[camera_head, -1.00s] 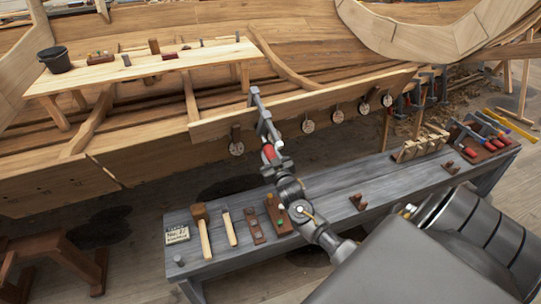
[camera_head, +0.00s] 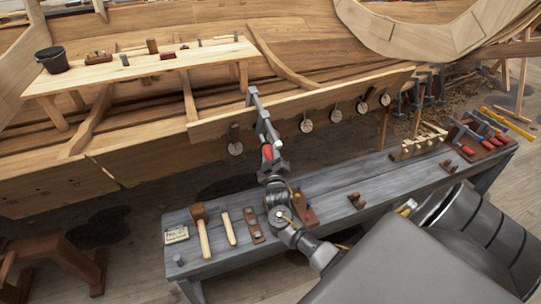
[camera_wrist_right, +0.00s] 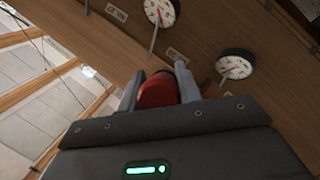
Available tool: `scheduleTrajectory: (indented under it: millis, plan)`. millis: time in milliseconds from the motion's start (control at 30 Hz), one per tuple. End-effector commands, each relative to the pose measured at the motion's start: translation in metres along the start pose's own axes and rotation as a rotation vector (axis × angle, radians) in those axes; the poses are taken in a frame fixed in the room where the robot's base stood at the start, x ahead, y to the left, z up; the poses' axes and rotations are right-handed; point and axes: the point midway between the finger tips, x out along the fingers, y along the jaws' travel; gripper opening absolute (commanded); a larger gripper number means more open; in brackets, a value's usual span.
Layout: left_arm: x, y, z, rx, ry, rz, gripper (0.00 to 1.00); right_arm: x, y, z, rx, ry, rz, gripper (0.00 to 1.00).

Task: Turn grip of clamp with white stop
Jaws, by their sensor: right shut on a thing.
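A grey metal clamp (camera_head: 261,116) hangs on the upper edge of the hull plank, its bar running down toward me in the head view. Its red grip (camera_head: 267,153) is at the lower end. My right gripper (camera_head: 272,163) is shut around this grip. In the right wrist view the red grip (camera_wrist_right: 156,92) sits between the two grey fingers (camera_wrist_right: 160,80). I cannot make out a white stop on this clamp; the fingers and wrist cover part of it. My left gripper is not in view.
Round dials (camera_head: 307,126) hang along the plank; one shows close in the right wrist view (camera_wrist_right: 235,65). Below is a grey bench (camera_head: 332,180) with a mallet (camera_head: 201,228) and blocks. More red-handled clamps (camera_head: 488,143) lie at its right end. A wooden plank shelf (camera_head: 205,58) stands behind.

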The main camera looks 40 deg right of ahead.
Motion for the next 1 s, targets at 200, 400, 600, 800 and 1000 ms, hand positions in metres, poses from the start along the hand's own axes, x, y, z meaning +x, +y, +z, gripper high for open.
scheduleTrajectory:
  millis: [200,400,600,800,1000]
  plan:
    - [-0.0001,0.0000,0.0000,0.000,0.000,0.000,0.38,0.0010,0.0010,-0.0017,-0.009,0.003,0.007,0.11]
    - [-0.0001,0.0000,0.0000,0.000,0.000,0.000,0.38,0.0012,0.0013,-0.0020,-0.008,0.004,0.007,0.11]
    - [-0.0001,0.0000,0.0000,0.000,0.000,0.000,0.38,0.0010,0.0011,-0.0016,-0.008,0.003,0.006,0.55]
    - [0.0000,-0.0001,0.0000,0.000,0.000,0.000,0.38,0.0006,0.0007,-0.0010,-0.008,0.002,0.006,0.56]
    - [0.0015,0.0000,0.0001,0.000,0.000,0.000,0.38,-0.0084,-0.0003,-0.0004,-0.007,0.002,0.005,0.56]
